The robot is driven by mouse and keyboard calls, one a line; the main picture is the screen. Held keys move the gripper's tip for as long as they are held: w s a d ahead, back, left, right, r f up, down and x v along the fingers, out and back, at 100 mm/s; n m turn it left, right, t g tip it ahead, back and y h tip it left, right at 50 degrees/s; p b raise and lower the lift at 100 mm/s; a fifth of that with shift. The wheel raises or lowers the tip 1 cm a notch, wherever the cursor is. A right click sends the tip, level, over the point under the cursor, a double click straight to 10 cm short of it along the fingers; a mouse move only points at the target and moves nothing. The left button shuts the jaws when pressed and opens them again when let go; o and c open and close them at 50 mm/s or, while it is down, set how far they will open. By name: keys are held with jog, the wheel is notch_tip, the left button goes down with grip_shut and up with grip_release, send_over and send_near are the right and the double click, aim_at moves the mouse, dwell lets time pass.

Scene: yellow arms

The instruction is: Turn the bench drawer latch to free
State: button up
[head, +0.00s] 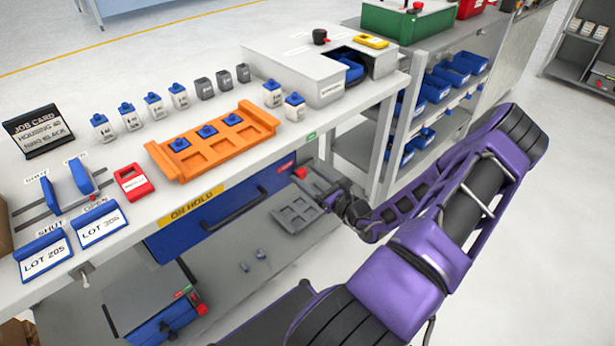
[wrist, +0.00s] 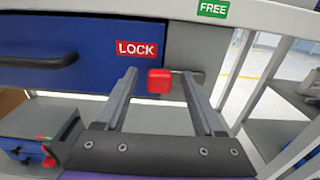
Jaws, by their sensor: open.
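The latch's red knob (wrist: 159,81) is at the left end of a short grey bar (wrist: 190,77), just right of the red LOCK label (wrist: 137,49). The green FREE label (wrist: 213,8) is above and to the right, on the bench edge. The blue drawer (wrist: 80,50) looks closed. My gripper (wrist: 160,78) is open, with one finger on each side of the knob in the picture; I cannot tell whether either touches it. In the head view the knob (head: 299,174) is by my gripper's tips (head: 316,181), under the bench edge.
The bench top holds an orange tray (head: 258,118), several small bottles and a grey housing (head: 290,70). A dark drawer handle (head: 235,212) sticks out left of the latch. A grey tray (head: 293,214) lies below my gripper. Shelves with blue bins stand at right.

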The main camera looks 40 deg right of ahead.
jog(key=shift+w, duration=0.1)
grip_shut()
dwell(0.3)
dwell(1.1)
